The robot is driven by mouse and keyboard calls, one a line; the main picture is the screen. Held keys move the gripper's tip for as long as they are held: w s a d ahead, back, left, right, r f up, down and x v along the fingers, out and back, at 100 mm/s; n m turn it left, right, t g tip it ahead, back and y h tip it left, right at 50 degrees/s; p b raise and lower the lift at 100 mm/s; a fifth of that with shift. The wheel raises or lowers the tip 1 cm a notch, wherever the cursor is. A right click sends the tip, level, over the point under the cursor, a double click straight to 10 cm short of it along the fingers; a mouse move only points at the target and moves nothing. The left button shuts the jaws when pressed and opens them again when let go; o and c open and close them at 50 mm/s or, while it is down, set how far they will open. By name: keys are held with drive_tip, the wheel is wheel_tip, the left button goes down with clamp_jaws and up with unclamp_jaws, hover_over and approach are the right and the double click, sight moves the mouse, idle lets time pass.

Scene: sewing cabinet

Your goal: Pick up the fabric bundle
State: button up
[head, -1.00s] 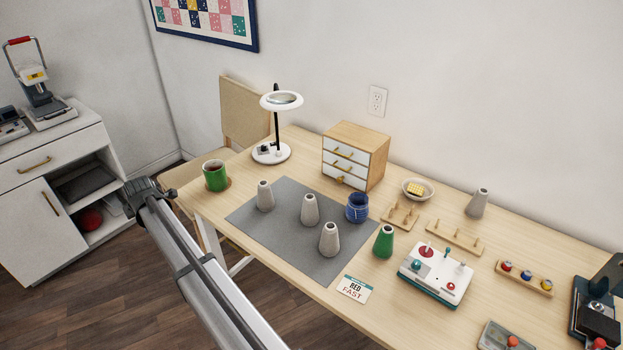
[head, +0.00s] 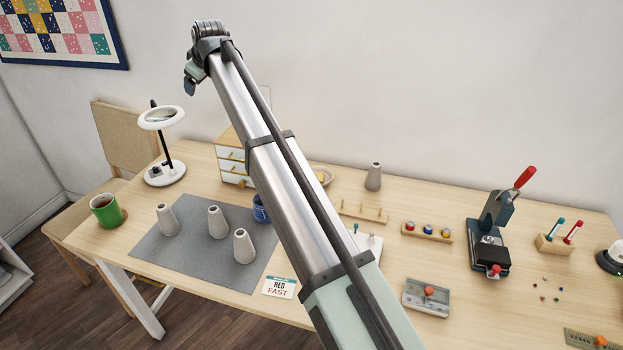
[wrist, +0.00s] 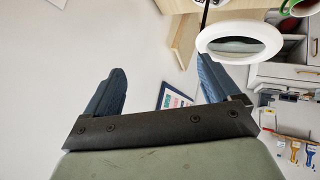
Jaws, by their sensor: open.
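I cannot make out a fabric bundle in either current view. My gripper (head: 190,85) is raised high in front of the wall, above and behind the table, at the far end of my extended arm. In the wrist view my gripper (wrist: 162,66) shows two blue fingers spread wide apart, with nothing between them but pale wall and the corner of a dark frame beyond.
The table (head: 440,270) holds a white ring lamp (head: 162,118), a green mug (head: 106,210), grey cones on a grey mat (head: 190,262), a small drawer chest (head: 232,160) and a dark press (head: 490,240). My arm hides the table's middle.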

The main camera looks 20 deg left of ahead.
drive_tip(key=w+d+f+m+g+h, duration=0.2)
drive_tip(key=w+d+f+m, duration=0.4)
drive_tip(key=d, duration=0.4)
drive_tip(key=w+d+f+m+g+h, duration=0.2)
drive_tip(key=w+d+f+m+h, duration=0.15)
drive_tip(key=d+f, duration=0.6)
drive_tip(key=w+d+f+m+g+h, duration=0.2)
drive_tip(key=w+d+f+m, duration=0.2)
drive_tip(key=d+f+m, duration=0.45)
drive_tip(key=f+n, duration=0.1)
drive_tip(key=f, duration=0.1)
drive_tip(key=d+f, duration=0.1)
drive_tip(key=f, duration=0.1)
drive_tip(key=f+n, duration=0.1)
drive_tip(key=f, duration=0.1)
drive_tip(key=shift+w+d+f+n, duration=0.1)
drive_tip(key=shift+w+d+n, duration=0.05)
drive_tip(key=shift+d+n, duration=0.2)
drive_tip(key=shift+w+f, duration=0.2)
drive_tip(key=shift+f, duration=1.2)
drive_tip(key=shift+w+f, duration=0.2)
drive_tip(key=shift+f, duration=1.2)
drive_tip(key=c, duration=1.2)
drive_tip(key=shift+r, duration=0.15)
